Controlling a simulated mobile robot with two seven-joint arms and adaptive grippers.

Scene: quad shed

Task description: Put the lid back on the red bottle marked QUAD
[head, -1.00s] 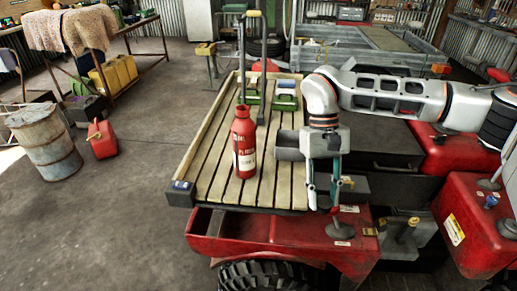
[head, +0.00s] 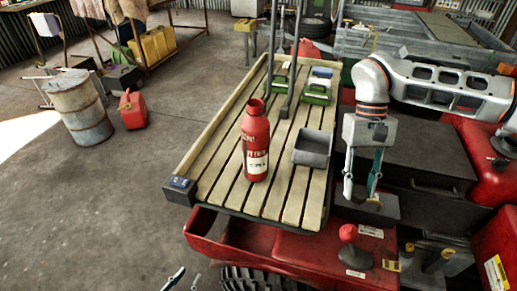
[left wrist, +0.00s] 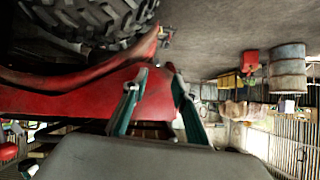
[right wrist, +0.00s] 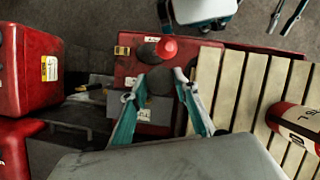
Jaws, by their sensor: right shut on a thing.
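The red bottle (head: 256,150) stands upright on the slatted wooden rack, its neck upward with no lid seen on it. Part of it shows lying across the right edge of the right wrist view (right wrist: 295,120). My right gripper (head: 362,187) is right of the bottle, past the rack's edge, pointing down. Its fingers are shut on a small dark thing (right wrist: 160,80), which looks like the lid; the fingers partly hide it. My left gripper (head: 184,279) is low at the bottom edge of the head view, open and empty; its fingers also show in the left wrist view (left wrist: 157,73).
The slatted rack (head: 215,178) has a grey tray (head: 312,148), green clamps (head: 316,94) and upright dark poles. A red knob on a grey base (head: 348,233) stands on the red bodywork below my right gripper.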

